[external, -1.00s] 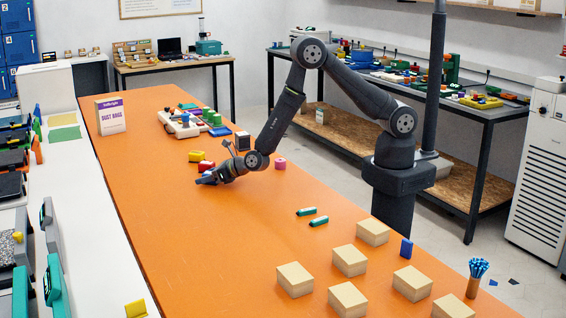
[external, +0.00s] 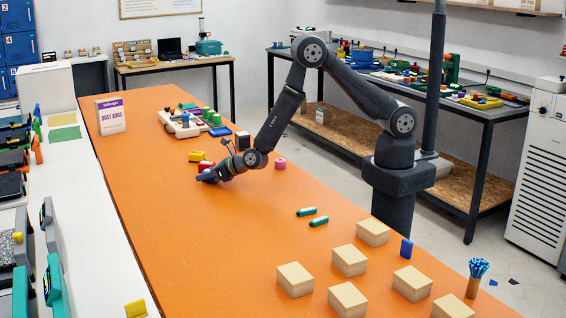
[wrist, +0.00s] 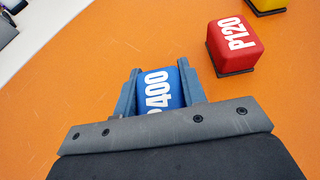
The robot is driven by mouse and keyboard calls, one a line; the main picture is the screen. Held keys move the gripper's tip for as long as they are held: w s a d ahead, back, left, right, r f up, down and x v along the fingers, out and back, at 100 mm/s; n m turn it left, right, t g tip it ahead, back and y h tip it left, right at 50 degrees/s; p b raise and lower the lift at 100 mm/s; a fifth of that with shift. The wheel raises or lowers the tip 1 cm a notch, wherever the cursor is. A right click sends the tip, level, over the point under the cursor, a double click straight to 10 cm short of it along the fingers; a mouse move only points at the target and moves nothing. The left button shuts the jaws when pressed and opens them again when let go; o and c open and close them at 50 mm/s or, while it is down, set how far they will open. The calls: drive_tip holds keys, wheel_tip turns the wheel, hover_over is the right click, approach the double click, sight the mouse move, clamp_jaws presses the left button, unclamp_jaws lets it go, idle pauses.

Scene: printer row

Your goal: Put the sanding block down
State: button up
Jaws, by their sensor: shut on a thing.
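A blue sanding block marked "400" (wrist: 168,92) sits between the two fingers of my gripper (wrist: 158,82) in the wrist view. The fingers are shut on its sides, and the wrist body hides its near end. In the external view my gripper (external: 207,177) is low over the orange table (external: 200,230). I cannot tell whether the block touches the tabletop. A red sanding block marked P120 (wrist: 236,45) lies to the right of my gripper in the wrist view, apart from it. It also shows just behind my gripper in the external view (external: 205,166).
A yellow block (external: 195,156) lies beyond the red one. A pink roll (external: 280,163) is to the right of my wrist. A tray of coloured pieces (external: 182,126) and a dust bag box (external: 111,115) stand farther back. The table in front of my gripper is clear.

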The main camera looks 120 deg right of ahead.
wheel_tip(320, 180, up, 4)
drive_tip(key=shift+s+d+f, duration=0.1)
drive_tip(key=shift+s+d, duration=0.05)
drive_tip(key=s+d+r, duration=0.6)
drive_tip(key=s, duration=0.3)
drive_tip(key=s+d+m+g+h, duration=0.2)
drive_tip(key=d, duration=1.4)
drive_tip(key=s+d+m+g+h, duration=0.1)
drive_tip(key=s+d+m+g, duration=0.1)
drive_tip(key=d, duration=1.5)
hover_over(184, 150)
wheel_tip(184, 150, down, 6)
drive_tip(key=shift+f, duration=2.15)
drive_tip(key=shift+f+m, duration=0.15)
drive_tip(key=shift+m, duration=0.15)
drive_tip(key=o, duration=1.1)
drive_tip(key=shift+c, duration=0.2)
